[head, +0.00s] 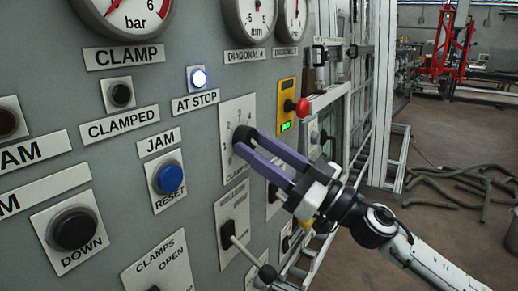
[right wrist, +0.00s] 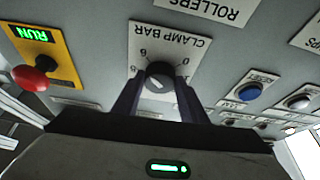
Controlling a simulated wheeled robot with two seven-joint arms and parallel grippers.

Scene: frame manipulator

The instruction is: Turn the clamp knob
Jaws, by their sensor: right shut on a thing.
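The clamp knob (head: 243,134) is a dark round knob on a pale numbered plate (head: 235,110) on the grey control panel. My right gripper (head: 246,142) reaches it from the lower right, with its purple fingers at the knob. In the right wrist view the knob (right wrist: 159,76) sits between the two fingertips of my right gripper (right wrist: 158,88), under a label reading CLAMP BAR. The gripper is shut on the knob. The fingers hide part of the knob and plate. My left gripper is not in view.
A lever with a ball end (head: 266,273) sticks out below the knob. A red knob (head: 303,107) on a yellow plate stands out to the right. A blue reset button (head: 170,178) is at left. Hoses (head: 460,190) lie on the floor at right.

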